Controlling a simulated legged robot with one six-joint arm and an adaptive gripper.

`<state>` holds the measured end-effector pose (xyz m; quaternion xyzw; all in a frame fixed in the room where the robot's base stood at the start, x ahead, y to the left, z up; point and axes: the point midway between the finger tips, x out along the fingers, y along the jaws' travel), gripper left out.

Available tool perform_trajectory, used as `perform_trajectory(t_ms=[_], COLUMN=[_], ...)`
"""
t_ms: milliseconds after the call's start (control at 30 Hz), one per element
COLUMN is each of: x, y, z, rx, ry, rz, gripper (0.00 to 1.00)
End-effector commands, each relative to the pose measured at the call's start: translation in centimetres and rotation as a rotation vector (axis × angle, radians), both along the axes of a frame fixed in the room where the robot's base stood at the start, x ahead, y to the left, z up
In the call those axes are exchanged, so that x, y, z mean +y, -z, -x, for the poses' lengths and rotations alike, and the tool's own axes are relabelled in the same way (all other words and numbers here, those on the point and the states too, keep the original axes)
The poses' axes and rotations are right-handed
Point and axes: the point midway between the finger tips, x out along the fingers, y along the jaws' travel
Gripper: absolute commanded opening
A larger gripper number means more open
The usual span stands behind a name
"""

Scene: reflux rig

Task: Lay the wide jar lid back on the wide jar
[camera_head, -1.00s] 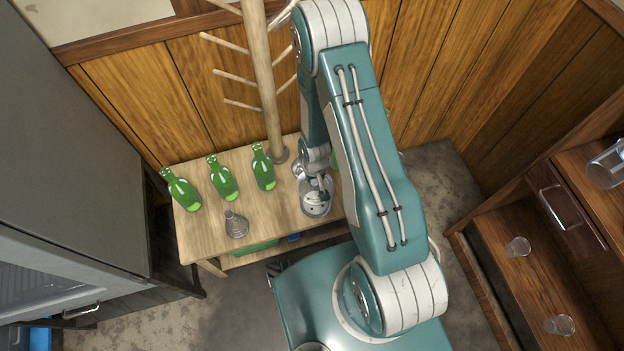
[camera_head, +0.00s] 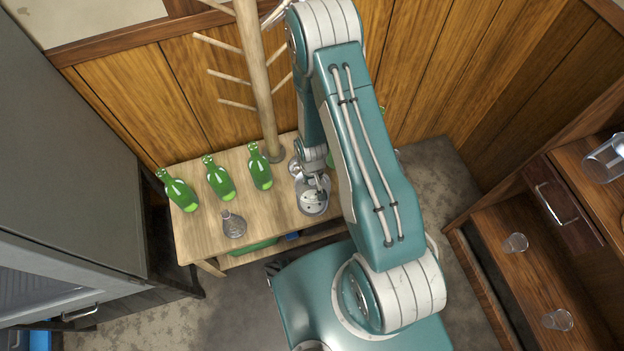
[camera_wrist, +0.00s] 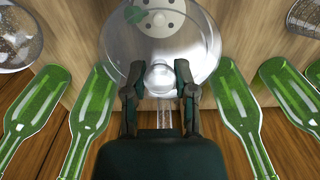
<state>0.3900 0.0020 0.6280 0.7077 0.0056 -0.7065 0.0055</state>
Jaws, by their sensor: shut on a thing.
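The wide jar (camera_head: 311,206) is clear glass and stands upright near the right end of the wooden bench, with a pale perforated plate (camera_wrist: 172,20) inside. A small green thing shows at the plate's edge. The wide jar lid (camera_wrist: 207,50) is clear glass with a round knob (camera_wrist: 159,77). My gripper (camera_wrist: 159,84) is shut on this knob, one finger on each side. My gripper (camera_head: 319,188) is over the jar in the head view. The lid overlaps the jar in the wrist view; I cannot tell whether they touch.
Green bottles (camera_head: 220,180) stand along the back of the bench (camera_head: 200,239). A glass flask (camera_head: 233,226) stands at the front, left of the jar. A wooden post with pegs (camera_head: 262,90) rises behind. A shelf with glassware (camera_head: 515,243) is at right.

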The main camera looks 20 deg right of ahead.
Motion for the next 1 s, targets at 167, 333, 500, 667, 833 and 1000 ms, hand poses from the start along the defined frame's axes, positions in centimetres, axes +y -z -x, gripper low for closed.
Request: perform_trajectory(t_ms=[167, 333, 500, 667, 833, 1000], x=[-0.18, -0.23, -0.23, -0.23, -0.25, -0.27], y=[0.28, 0.25, 0.25, 0.39, 0.76, 1.1], z=[0.02, -0.02, -0.02, -0.01, -0.01, -0.05], rx=[0.001, 0.0, 0.0, 0.001, 0.001, 0.0], ry=[0.001, 0.001, 0.001, 0.001, 0.001, 0.001], rz=[0.0, 0.0, 0.0, 0.0, 0.0, 0.0], gripper=[0.0, 0.0, 0.0, 0.0, 0.0, 0.0])
